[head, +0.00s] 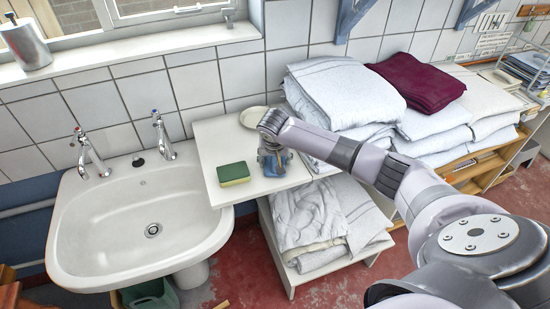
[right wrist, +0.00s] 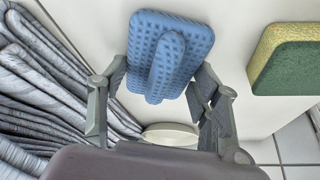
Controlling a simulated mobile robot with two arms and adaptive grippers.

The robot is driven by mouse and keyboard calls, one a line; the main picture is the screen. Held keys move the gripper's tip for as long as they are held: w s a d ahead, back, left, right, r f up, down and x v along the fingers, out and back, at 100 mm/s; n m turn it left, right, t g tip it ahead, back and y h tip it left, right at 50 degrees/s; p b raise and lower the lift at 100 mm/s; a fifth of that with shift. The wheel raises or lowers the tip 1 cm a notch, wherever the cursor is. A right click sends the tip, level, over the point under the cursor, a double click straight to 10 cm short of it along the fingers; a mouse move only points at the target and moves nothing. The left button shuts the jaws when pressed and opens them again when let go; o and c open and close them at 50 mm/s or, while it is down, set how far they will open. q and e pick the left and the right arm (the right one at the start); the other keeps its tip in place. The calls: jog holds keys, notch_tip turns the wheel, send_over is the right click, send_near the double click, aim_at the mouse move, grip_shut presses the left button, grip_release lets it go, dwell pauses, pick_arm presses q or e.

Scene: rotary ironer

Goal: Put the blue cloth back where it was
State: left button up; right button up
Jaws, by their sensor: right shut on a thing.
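The blue cloth (right wrist: 165,35) is a waffle-textured piece with a raised fold, between the fingers of my right gripper (right wrist: 160,78) in the right wrist view. In the head view my right gripper (head: 272,166) points down over the white shelf beside the sink, right of the green and yellow sponge (head: 234,174). It is shut on the cloth, which it mostly hides there. Whether the cloth touches the shelf I cannot tell. A small pale round dish (head: 252,117) lies behind the gripper on the shelf. My left gripper is not in view.
The white shelf (head: 213,145) has bare room left of the dish. A sink (head: 125,205) with two taps stands left. Stacked white linen (head: 335,90) with a maroon cloth (head: 418,80) is on the right. More folded linen (head: 308,215) lies lower, below the gripper.

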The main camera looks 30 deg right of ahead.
jog(key=shift+f, duration=0.1)
jog(key=o, duration=1.1)
jog(key=b+v, duration=0.1)
jog(key=v, duration=1.1)
jog(key=shift+w+r, duration=0.1)
jog(key=shift+r, duration=0.1)
